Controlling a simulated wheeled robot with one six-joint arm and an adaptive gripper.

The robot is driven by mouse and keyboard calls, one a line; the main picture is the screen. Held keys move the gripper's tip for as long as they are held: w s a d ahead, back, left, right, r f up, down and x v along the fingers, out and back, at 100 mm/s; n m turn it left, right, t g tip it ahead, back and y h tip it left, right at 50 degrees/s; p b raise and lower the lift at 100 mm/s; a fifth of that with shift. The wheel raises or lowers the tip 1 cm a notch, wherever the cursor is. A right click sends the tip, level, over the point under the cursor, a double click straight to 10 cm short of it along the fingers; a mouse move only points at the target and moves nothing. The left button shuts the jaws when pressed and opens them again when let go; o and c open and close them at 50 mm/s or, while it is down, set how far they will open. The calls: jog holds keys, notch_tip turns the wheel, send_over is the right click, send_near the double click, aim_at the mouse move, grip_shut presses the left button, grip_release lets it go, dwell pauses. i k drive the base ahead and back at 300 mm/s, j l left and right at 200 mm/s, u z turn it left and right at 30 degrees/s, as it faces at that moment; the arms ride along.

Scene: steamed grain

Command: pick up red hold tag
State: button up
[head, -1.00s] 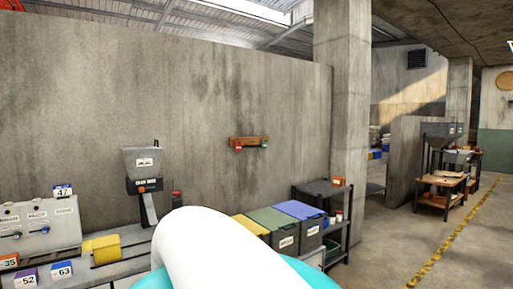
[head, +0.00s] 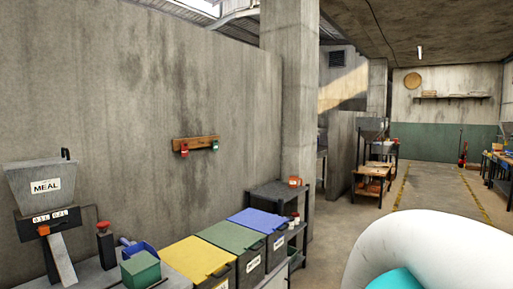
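A small red tag (head: 184,151) hangs from the left part of a wooden wall rack (head: 196,142) on the concrete wall. A green tag (head: 215,146) hangs at the rack's right end. Any writing on the tags is too small to read. My gripper is not in view. A white and teal part of my arm fills the lower right of the head view.
Below the rack stand bins with yellow (head: 199,261), green (head: 231,236) and blue (head: 259,221) lids. A hopper marked MEAL (head: 43,188) stands at the left on a bench (head: 97,275). A dark shelf (head: 280,190) stands by the pillar. The floor (head: 335,218) at the right is open.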

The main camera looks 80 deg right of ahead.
aim_at(184, 150)
jog(key=z, duration=1.65)
jog(key=i+l+u, duration=0.15)
jog(key=i+l, duration=0.2)
jog(key=i+l+u, duration=0.1)
jog(key=i+l, duration=0.25)
jog(key=i+l+u, duration=0.15)
jog(key=i+l, duration=0.25)
jog(key=i+l+u, duration=0.1)
jog(key=i+l, duration=0.3)
jog(key=i+l+u, duration=0.15)
jog(key=i+l, duration=0.2)
jog(key=l, duration=0.2)
jog(key=i+l+u, duration=0.1)
jog(key=i+l, duration=0.2)
jog(key=l, duration=0.2)
